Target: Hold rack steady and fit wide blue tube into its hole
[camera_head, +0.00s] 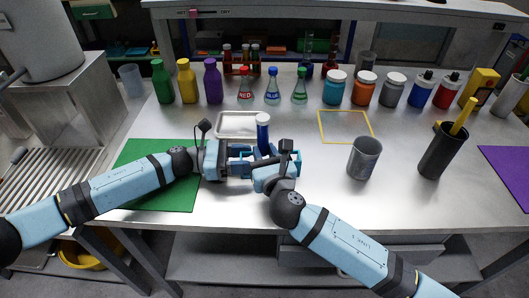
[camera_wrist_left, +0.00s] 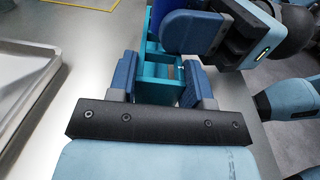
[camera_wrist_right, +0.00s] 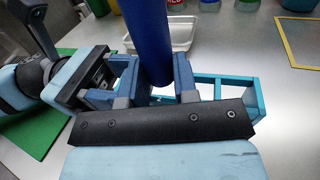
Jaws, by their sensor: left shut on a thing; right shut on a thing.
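The wide blue tube (camera_head: 263,136) with a white top band stands near upright in my right gripper (camera_wrist_right: 155,82), whose fingers are shut on either side of its lower part. The teal rack (camera_wrist_right: 222,92) is an open frame on the table, reaching out to the right of the tube. It also shows in the left wrist view (camera_wrist_left: 160,72), between the fingers of my left gripper (camera_wrist_left: 158,82), which is shut on its end. The two grippers are close together. The tube's lower end is hidden, so I cannot tell whether it is in a hole.
A white tray (camera_head: 222,133) lies just behind the rack, and a green mat (camera_head: 145,200) lies under my left arm. A grey cup (camera_head: 364,160) and a dark pen holder (camera_head: 438,158) stand to the right. Several bottles and flasks line the back.

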